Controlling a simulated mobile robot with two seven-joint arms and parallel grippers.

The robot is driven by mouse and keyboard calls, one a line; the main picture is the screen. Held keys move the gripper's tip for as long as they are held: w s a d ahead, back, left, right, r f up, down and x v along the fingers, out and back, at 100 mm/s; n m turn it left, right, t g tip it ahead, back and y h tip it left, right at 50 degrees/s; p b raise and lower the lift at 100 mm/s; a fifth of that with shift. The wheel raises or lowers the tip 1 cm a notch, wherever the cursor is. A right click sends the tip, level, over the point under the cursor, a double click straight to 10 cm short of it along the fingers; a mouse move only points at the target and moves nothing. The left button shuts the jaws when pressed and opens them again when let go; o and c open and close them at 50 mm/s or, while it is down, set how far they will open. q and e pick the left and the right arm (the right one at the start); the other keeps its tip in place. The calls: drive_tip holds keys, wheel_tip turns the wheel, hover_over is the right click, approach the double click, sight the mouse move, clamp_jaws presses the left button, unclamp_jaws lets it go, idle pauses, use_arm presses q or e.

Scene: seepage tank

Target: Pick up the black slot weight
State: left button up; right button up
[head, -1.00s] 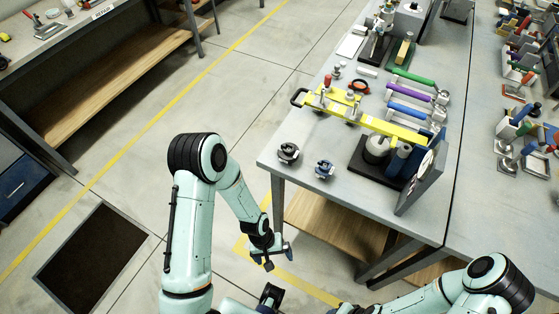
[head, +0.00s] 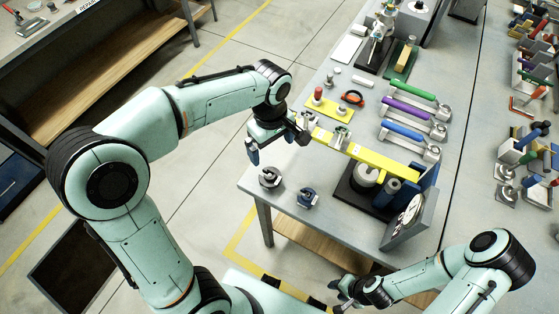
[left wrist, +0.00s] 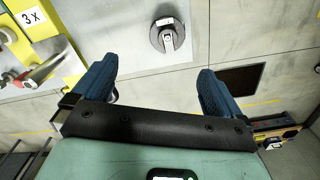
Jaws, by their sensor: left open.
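The black slot weight (head: 270,177) is a dark slotted disc with a pale label, standing near the left front corner of the grey table. It also shows in the left wrist view (left wrist: 168,38), ahead of the fingers. A similar blue slot weight (head: 308,197) stands to its right. My left gripper (head: 277,147) is open and empty, above the table edge just behind the black weight in the head view. Its two blue fingers (left wrist: 157,72) are wide apart in the left wrist view, not touching the weight. My right gripper (head: 345,292) is low in front of the table; its jaws are too small to judge.
A yellow lever bar (head: 370,157) runs close to the right of my left gripper, over a black base. Green, purple and blue handles (head: 405,131) lie behind it. A grey upright panel with a dial (head: 405,222) stands at the front right. The table around the two weights is clear.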

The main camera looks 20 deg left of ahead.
use_arm(q)
hover_over(270, 175)
drive_tip(key=f, duration=0.8)
drive_tip(key=shift+w+d+b, duration=0.15)
drive_tip(key=shift+w+b, duration=0.1)
drive_tip(key=shift+b, duration=0.1)
drive_tip(key=f, duration=0.4)
drive_tip(key=shift+s+f, duration=0.2)
drive_tip(key=shift+s, duration=0.15)
drive_tip(key=shift+f, duration=0.45)
drive_tip(key=shift+w, duration=0.1)
drive_tip(key=c, duration=1.5)
drive_tip(key=shift+r, duration=0.1)
